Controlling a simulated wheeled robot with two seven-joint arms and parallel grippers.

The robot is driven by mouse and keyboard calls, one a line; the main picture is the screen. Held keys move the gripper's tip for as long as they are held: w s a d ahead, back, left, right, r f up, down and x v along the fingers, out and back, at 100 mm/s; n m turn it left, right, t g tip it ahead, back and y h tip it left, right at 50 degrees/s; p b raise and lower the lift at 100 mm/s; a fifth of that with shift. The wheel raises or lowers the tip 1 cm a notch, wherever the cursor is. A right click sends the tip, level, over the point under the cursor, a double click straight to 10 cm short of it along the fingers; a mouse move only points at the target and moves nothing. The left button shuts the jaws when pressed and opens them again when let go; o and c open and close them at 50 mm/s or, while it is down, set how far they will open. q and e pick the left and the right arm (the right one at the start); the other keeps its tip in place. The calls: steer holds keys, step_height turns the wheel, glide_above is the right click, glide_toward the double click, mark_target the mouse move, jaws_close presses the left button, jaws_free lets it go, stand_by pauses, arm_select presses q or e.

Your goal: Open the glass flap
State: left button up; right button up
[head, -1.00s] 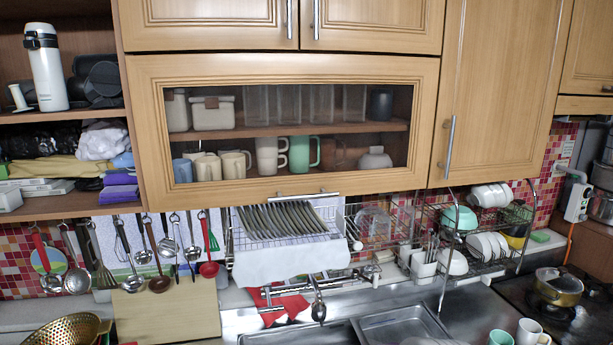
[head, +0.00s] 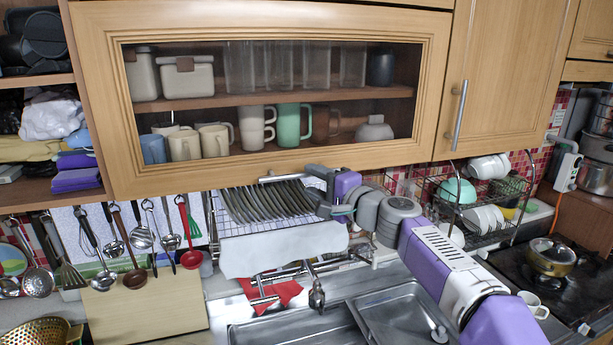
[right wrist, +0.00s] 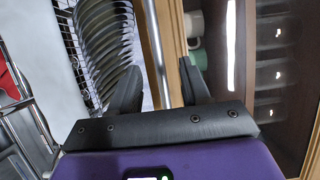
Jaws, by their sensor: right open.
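The glass flap (head: 215,178) is a wide wooden-framed door with a dark glass pane. It is shut, its frame flush on the cabinet front. Its metal bar handle (head: 280,177) runs along the lower edge. My right gripper (head: 317,188) is at the right end of this handle, just below the flap. In the right wrist view the gripper (right wrist: 158,75) is open, and the handle bar (right wrist: 154,40) runs between its two dark fingers. I cannot tell whether either finger touches the bar. The gripper partly hides the handle's right end in the head view. My left gripper is out of view.
A dish rack (head: 235,228) with plates hangs close below the flap and gripper. A wire shelf (head: 490,240) with bowls stands at right. Ladles and other utensils hang at left, including a wooden spoon (head: 134,278). The sink (head: 300,330) lies below.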

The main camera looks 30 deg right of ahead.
steer(key=shift+w+a, duration=0.15)
steer(key=shift+w, duration=0.6)
steer(key=shift+w+a, duration=0.1)
steer(key=shift+w, duration=0.6)
jaws_close()
